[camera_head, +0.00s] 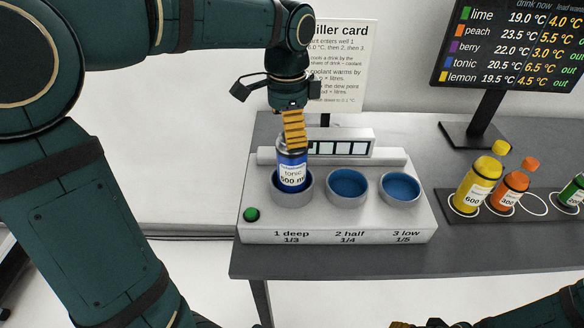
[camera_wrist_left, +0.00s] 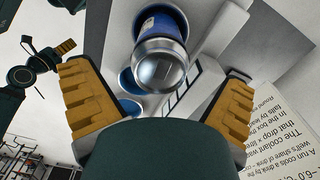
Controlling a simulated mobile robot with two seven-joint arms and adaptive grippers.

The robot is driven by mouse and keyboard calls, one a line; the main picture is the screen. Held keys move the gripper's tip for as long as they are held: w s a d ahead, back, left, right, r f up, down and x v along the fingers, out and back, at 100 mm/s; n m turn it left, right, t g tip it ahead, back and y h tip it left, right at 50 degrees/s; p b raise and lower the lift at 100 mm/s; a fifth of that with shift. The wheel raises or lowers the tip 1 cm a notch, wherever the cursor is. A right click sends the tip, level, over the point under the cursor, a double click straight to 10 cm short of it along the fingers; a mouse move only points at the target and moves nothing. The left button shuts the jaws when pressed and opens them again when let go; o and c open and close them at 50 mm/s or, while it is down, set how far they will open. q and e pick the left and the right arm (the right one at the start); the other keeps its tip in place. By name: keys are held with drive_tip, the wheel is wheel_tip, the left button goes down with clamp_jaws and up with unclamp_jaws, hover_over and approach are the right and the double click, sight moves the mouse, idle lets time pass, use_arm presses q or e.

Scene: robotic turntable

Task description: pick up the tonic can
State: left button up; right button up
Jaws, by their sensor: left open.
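The tonic can (camera_head: 292,172), blue with a silver top and labelled "tonic 500 ml", stands in well 1 (camera_head: 291,196) of the chiller, the leftmost well. Its lower part is hidden inside the well. My left gripper (camera_head: 294,136) points down directly above the can, and its yellow finger overlaps the can's top in the head view. In the left wrist view the can (camera_wrist_left: 160,55) lies between and beyond the two spread yellow fingers, with gaps on both sides. My right gripper (camera_head: 425,323) shows only partly at the bottom edge; its jaw state is unclear.
Wells 2 (camera_head: 347,187) and 3 (camera_head: 399,188) hold no bottle. A green button (camera_head: 251,214) is at the chiller's front left. Yellow (camera_head: 477,185), orange (camera_head: 514,187) and green (camera_head: 573,190) bottles stand on a dark rack at right. A card and a screen (camera_head: 513,48) stand behind.

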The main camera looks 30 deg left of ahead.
sight(292, 167)
use_arm(q)
drive_tip(key=f, duration=0.1)
drive_tip(key=f+b, duration=0.1)
drive_tip(key=f, duration=0.3)
drive_tip(key=shift+w+d+f+b, duration=0.15)
drive_tip(key=shift+w+b, duration=0.1)
drive_tip(key=shift+b, duration=0.1)
drive_tip(key=c, duration=1.3)
